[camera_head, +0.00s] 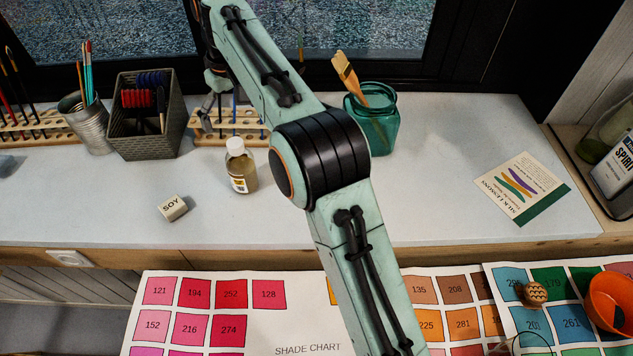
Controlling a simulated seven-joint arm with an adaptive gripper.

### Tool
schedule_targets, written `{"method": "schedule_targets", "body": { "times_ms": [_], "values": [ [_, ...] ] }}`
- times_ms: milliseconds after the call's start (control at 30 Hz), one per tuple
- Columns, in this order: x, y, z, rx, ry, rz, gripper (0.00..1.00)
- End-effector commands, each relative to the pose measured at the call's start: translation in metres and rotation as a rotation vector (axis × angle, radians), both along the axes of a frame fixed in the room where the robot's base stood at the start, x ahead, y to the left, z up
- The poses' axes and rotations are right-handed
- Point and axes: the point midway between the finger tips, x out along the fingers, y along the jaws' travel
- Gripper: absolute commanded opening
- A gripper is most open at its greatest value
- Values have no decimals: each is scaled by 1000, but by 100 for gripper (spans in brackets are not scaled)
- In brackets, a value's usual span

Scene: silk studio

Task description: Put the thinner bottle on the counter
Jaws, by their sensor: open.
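A small bottle (241,167) with a white cap, amber contents and a label too small to read stands upright on the pale counter (330,225), left of my arm's elbow. It is the likeliest thinner bottle. My gripper (212,100) is partly seen beyond it, near the wooden brush rack, its upper part hidden by my arm. It is open, and I see nothing held in it. It is apart from the bottle.
A SOY block (173,207), grey basket (148,115), brush rack (225,128) and teal jar (372,118) stand on the counter. A card (522,188) lies right. A SPIRIT can (615,165) stands far right. Shade charts (300,330) lie in front. The counter's front middle is clear.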

Motion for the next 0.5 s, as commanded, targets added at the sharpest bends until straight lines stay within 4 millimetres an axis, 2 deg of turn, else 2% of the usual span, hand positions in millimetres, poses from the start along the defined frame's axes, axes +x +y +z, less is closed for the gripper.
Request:
{"method": "schedule_targets", "body": {
  "times_ms": [167, 267, 367, 467, 500],
  "values": [
    [-2, -4, 2, -1, 1, -6, 91],
    [-11, -23, 13, -9, 5, -40, 91],
    [-37, -63, 29, -24, 19, -118, 91],
    [-82, -114, 40, -37, 38, -228, 91],
    [-104, -134, 41, -41, 50, -275, 91]
  ]
}}
